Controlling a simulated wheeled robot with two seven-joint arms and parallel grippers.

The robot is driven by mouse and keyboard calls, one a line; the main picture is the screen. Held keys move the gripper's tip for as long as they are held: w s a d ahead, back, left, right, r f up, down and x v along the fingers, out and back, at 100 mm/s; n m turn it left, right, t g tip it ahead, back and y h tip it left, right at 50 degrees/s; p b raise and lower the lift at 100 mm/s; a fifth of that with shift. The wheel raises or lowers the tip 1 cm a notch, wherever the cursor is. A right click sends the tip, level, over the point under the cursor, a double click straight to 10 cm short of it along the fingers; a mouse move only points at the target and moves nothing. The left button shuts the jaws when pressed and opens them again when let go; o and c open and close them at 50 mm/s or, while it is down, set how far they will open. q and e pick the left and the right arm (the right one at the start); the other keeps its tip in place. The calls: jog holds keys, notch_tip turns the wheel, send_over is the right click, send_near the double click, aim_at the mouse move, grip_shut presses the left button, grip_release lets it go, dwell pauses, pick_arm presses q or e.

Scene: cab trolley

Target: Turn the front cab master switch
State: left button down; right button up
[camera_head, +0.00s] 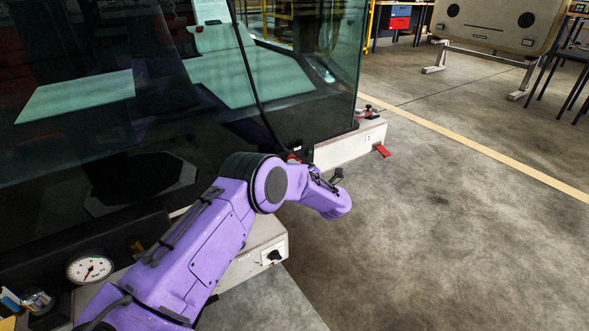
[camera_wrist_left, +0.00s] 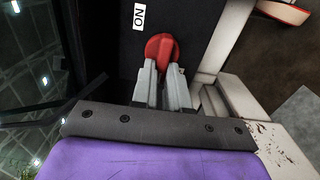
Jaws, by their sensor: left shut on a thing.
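The red master switch knob (camera_wrist_left: 160,46) shows in the left wrist view on a dark panel, beside a white label (camera_wrist_left: 139,16) with black letters. My left gripper (camera_wrist_left: 162,70) has its two grey fingers on either side of the knob and is shut on it. Part of the knob is hidden between the fingers. In the head view a bit of red (camera_head: 293,158), seemingly the same knob, shows at the foot of the dark cab front, just behind my purple left arm. The fingers are largely hidden there by my wrist. My right gripper is in neither view.
The glass-fronted cab (camera_head: 330,60) fills the left. A pale ledge (camera_head: 345,150) with a red lever (camera_head: 382,150) is right of my wrist. A gauge (camera_head: 90,268) and a black rotary knob (camera_head: 274,255) are near the front. Open floor (camera_head: 450,230) lies right.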

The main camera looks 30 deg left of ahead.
pick_arm(q)
jog(key=shift+d+f, duration=0.1)
jog(key=shift+d, duration=0.05)
jog(key=c, duration=1.1)
grip_release()
jog(key=shift+c, duration=0.2)
jog(key=p+v, duration=0.3)
jog(key=v, duration=0.7)
jog(key=shift+s+d, duration=0.15)
jog(key=shift+d, duration=0.05)
